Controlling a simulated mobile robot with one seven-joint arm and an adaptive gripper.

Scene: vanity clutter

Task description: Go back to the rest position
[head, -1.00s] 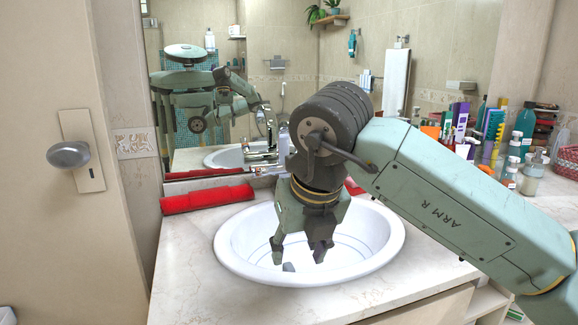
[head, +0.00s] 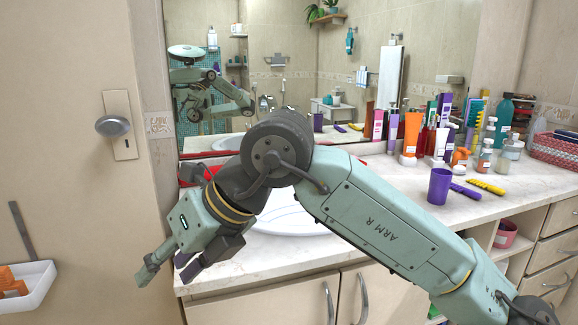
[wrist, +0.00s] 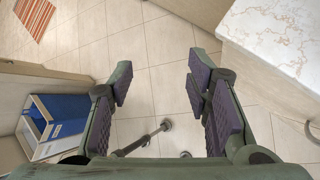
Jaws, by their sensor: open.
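My gripper (head: 170,270) hangs in front of the counter's left front corner in the head view, pointing down and to the left. In the wrist view my gripper (wrist: 158,85) is open, with its two dark-padded fingers wide apart.
The marble counter (head: 350,225) carries a purple cup (head: 439,187), a yellow comb (head: 486,187) and several bottles at the right. A door handle (head: 113,127) is at left. A white tray (head: 28,287) stands low left.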

